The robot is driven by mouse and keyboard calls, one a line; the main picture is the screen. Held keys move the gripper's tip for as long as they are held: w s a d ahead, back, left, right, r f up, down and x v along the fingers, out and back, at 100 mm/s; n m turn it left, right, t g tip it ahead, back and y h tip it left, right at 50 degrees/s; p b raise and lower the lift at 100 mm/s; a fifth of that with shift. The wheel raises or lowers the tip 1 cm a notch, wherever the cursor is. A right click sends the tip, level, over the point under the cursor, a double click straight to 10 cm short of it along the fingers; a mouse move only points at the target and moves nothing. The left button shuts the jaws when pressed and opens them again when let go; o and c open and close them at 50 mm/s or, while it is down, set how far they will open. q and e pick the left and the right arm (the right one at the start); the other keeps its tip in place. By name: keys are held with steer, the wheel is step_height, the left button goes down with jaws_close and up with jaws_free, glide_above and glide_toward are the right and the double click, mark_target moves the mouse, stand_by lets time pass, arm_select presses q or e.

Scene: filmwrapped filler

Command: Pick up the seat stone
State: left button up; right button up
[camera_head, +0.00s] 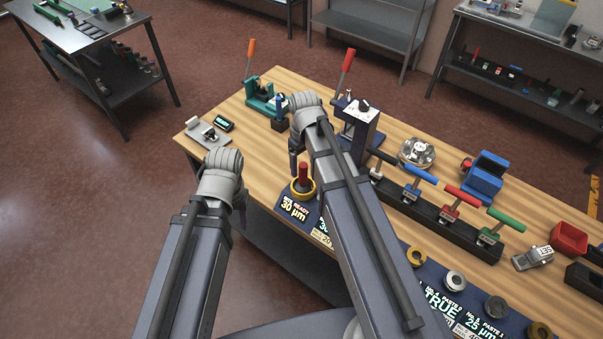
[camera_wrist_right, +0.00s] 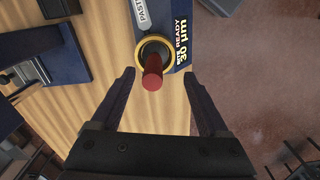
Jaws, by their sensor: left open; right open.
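The likely seat stone is a dark red upright cylinder (camera_head: 303,174) standing inside a yellow ring (camera_head: 311,191) on a dark mat at the table's front edge. In the right wrist view the red cylinder (camera_wrist_right: 153,72) stands in the yellow ring (camera_wrist_right: 168,51), beside the "30 µm" label. My right gripper (camera_head: 293,160) is near it, open and empty. In the right wrist view the two fingers (camera_wrist_right: 158,88) are spread on either side of the cylinder's line, apart from it. My left gripper (camera_head: 240,212) is open, off the table's front left, mostly hidden by its own wrist.
A row of levers with blue, red and green handles (camera_head: 463,196) stands to the right. A dark press (camera_head: 358,130) stands behind my right arm. Several rings (camera_head: 455,281) lie on a labelled mat in front. A grey plate (camera_head: 206,133) lies at the left corner.

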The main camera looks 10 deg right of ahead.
mark_target(303, 175)
steer(key=shift+w+f, duration=0.1)
steer(key=shift+w, duration=0.65)
steer(key=shift+s, duration=0.2)
step_height(303, 175, down, 2)
steer(key=shift+w+f+b, duration=0.1)
steer(key=shift+f+b, duration=0.1)
steer(key=shift+b, duration=1.05)
arm_select(q)
steer(key=f, duration=0.1)
steer(key=w+f, duration=0.1)
steer(key=shift+w+f, duration=0.1)
steer(key=shift+f, duration=0.2)
arm_select(e)
step_height(303, 175, down, 5)
steer(key=b, duration=0.5)
steer(key=shift+w+d+f, duration=0.1)
steer(key=shift+d+f, duration=0.05)
arm_select(q)
step_height(303, 175, down, 5)
steer(key=shift+f, duration=0.1)
